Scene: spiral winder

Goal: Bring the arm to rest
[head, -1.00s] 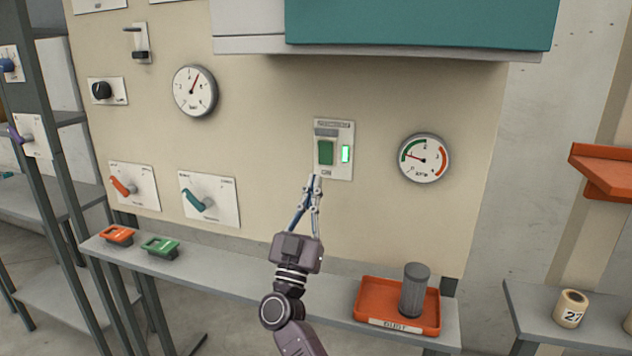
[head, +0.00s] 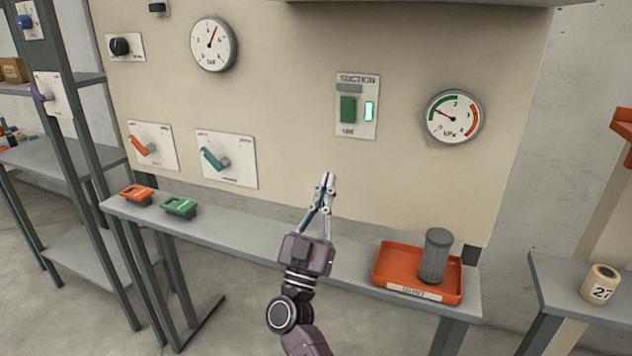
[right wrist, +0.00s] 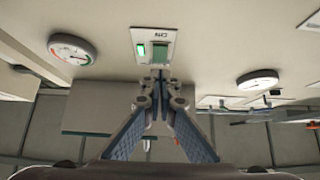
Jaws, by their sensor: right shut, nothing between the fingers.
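My right gripper (head: 326,182) is shut and empty, raised in front of the cream panel, above the narrow grey shelf. In the head view it is below the suction switch plate (head: 343,132), apart from it in the picture. The plate has a green rocker (head: 348,109) and a lit green lamp (head: 369,111). In the right wrist view the shut fingers (right wrist: 158,75) point toward the panel, with the switch plate (right wrist: 141,38) beyond their tips. My left gripper is not in view.
An orange tray (head: 385,285) with a grey ribbed cylinder (head: 435,256) stands on the shelf (head: 240,235) right of my arm. Orange (head: 136,193) and green (head: 179,206) pieces lie at its left. Two gauges (head: 213,45) (head: 454,117) and two lever plates (head: 226,158) (head: 153,146) are on the panel.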

